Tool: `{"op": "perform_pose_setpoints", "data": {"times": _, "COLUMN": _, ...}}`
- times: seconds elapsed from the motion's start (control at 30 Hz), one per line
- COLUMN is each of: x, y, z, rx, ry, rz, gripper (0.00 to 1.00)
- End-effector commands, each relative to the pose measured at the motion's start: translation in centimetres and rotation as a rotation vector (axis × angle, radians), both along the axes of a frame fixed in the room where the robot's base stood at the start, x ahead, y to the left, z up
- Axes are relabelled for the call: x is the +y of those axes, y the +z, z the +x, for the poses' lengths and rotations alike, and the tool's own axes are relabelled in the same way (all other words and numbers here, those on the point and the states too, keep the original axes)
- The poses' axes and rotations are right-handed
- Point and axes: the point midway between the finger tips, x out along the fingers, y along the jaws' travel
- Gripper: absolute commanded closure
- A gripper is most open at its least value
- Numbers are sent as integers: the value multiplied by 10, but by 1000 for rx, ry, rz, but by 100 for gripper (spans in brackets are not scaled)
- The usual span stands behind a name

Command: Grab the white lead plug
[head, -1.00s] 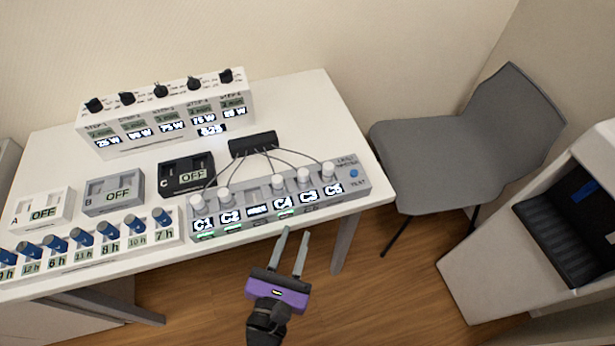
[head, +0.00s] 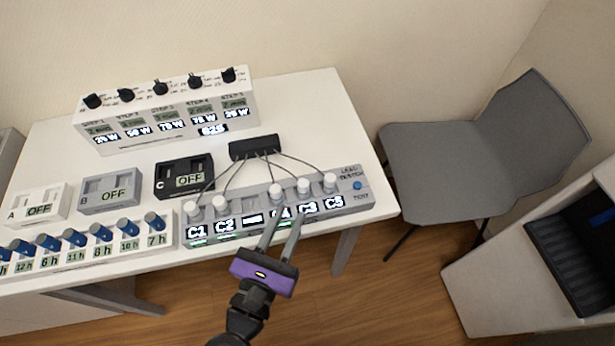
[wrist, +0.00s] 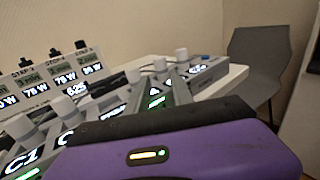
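One white plug (head: 276,192) is above the C4 label, another (head: 303,186) above C3, and the rightmost (head: 329,181) above C5. Two more stand at the left above C1 (head: 192,209) and C2 (head: 219,203). My purple gripper (head: 288,218) is open, its two fingers over the box's front edge just in front of the C4 and C3 plugs. Nothing shows between the fingers. The wrist view shows the fingers (wrist: 166,92) pointing toward these plugs.
Thin dark leads run from the plugs to a black block (head: 254,147) behind. A white box with knobs (head: 165,115) stands at the back. Boxes A, B and C (head: 184,176) and a blue-knob strip (head: 100,250) are to the left. A grey chair (head: 440,165) stands right.

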Motion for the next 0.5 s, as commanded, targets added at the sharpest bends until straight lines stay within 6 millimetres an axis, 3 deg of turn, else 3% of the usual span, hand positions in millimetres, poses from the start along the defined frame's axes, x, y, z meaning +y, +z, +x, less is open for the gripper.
{"op": "perform_pose_setpoints", "data": {"times": 0.17, "x": -3, "y": 0, "z": 8, "rx": 0, "ry": -3, "rz": 0, "gripper": 72}}
{"op": "perform_pose_setpoints", "data": {"times": 0.5, "x": -16, "y": 6, "z": 44, "rx": 1, "ry": -3, "rz": 0, "gripper": 72}}
